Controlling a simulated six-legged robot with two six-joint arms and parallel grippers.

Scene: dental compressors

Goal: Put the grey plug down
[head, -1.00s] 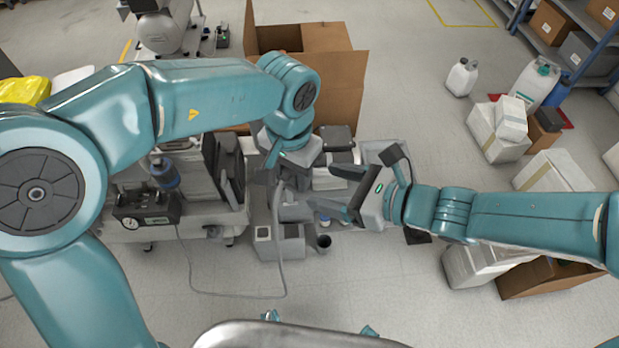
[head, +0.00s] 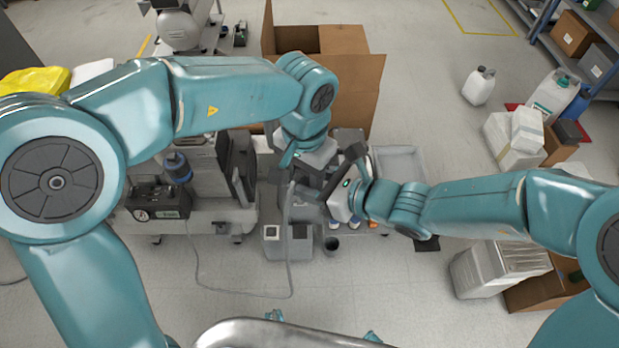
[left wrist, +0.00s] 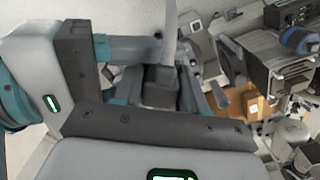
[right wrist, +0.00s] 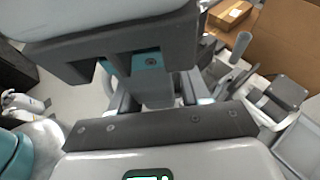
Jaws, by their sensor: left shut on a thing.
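My left gripper (head: 294,182) is shut on the grey plug (left wrist: 160,86), which sits between its fingers in the left wrist view. In the head view the plug is largely hidden by the gripper. A grey cord (head: 289,250) hangs below it, lies across the floor and runs up towards the gauge unit (head: 157,206) at the left. My right gripper (head: 330,172) is open, with its fingers apart, close to the right of my left gripper. In the right wrist view a grey block (right wrist: 154,88) shows between its fingers; I cannot tell what it is.
Below the grippers stand a grey socket box (head: 272,233) and a dark cup (head: 331,244). A grey tray (head: 412,150) lies to the right. An open cardboard box (head: 352,75) stands behind. White boxes (head: 490,266) stand at the right; the front floor is mostly clear.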

